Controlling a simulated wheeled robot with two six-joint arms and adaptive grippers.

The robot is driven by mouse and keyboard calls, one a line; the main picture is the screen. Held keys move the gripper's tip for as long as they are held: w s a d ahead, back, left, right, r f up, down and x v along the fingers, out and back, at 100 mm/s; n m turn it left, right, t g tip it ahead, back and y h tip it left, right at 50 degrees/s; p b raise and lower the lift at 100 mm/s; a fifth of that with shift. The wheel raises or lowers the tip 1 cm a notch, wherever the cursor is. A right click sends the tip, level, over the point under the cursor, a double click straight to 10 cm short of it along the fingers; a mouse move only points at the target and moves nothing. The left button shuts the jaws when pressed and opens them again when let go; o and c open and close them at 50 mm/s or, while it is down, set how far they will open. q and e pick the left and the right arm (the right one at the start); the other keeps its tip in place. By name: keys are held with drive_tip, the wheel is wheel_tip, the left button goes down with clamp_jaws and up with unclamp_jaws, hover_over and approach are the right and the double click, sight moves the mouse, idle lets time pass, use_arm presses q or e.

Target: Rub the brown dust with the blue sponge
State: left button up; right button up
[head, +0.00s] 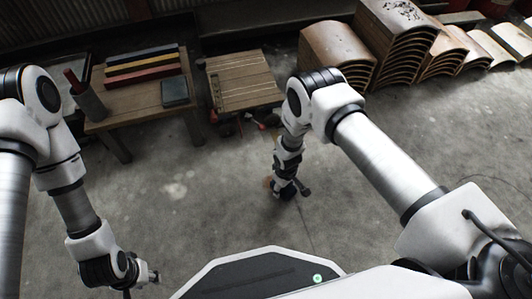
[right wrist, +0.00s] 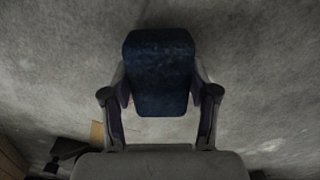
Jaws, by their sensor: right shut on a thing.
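In the right wrist view, my right gripper (right wrist: 160,103) is shut on the dark blue sponge (right wrist: 160,62), with one finger on each side of it. Bare grey floor shows behind the sponge. In the head view, my right gripper (head: 289,190) points down low over the floor, and the sponge cannot be told apart from it there. A small brown patch (head: 267,182) shows just left of that gripper; I cannot tell whether it is the brown dust. My left gripper (head: 152,277) is at the lower left, and its fingers are too small to read.
A wooden table (head: 135,100) with coloured bars and a dark block stands at the back left. A low slatted wooden stand (head: 240,82) is beside it. Stacks of curved tiles (head: 395,40) line the back right. The middle of the concrete floor is mostly clear.

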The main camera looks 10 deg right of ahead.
drive_tip(key=shift+r+p, duration=2.2)
drive_tip(key=shift+r, duration=0.8)
drive_tip(key=shift+w, duration=0.1)
